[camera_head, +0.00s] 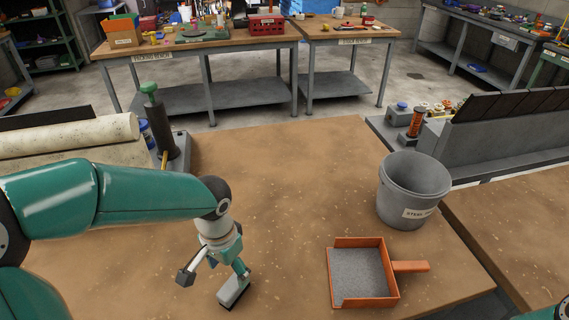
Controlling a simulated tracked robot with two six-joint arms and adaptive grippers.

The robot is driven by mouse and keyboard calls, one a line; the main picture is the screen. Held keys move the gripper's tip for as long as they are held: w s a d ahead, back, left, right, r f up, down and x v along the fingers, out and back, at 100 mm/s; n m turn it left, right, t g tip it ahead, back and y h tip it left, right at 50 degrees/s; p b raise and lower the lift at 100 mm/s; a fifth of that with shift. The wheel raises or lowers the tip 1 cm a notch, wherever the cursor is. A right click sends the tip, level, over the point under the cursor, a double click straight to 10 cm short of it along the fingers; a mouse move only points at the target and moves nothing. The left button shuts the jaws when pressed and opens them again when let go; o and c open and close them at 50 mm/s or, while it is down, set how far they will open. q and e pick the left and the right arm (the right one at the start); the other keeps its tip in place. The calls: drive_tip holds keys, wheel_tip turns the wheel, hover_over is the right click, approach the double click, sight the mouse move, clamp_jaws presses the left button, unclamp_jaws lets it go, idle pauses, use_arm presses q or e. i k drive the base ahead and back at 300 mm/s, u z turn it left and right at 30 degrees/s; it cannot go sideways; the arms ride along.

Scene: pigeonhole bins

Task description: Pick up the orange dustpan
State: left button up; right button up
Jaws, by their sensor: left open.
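The orange dustpan (393,271) lies flat on the brown bench top at the lower right, its grey inside facing up and its handle pointing right. My left gripper (211,286) is over the bench to the left of the dustpan, clear of it. Its fingers are spread open and nothing is between them. My right gripper is not in view; only a bit of teal arm shows at the bottom right corner.
A grey metal bucket (412,190) with a label stands just behind the dustpan, near its handle. The bench top (290,180) is bare between my left gripper and the dustpan. A beige roll (65,138) lies at the left. A dark cylinder with a green top (162,125) stands beside it.

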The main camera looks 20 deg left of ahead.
sight(361, 271)
drive_tip(key=k, duration=1)
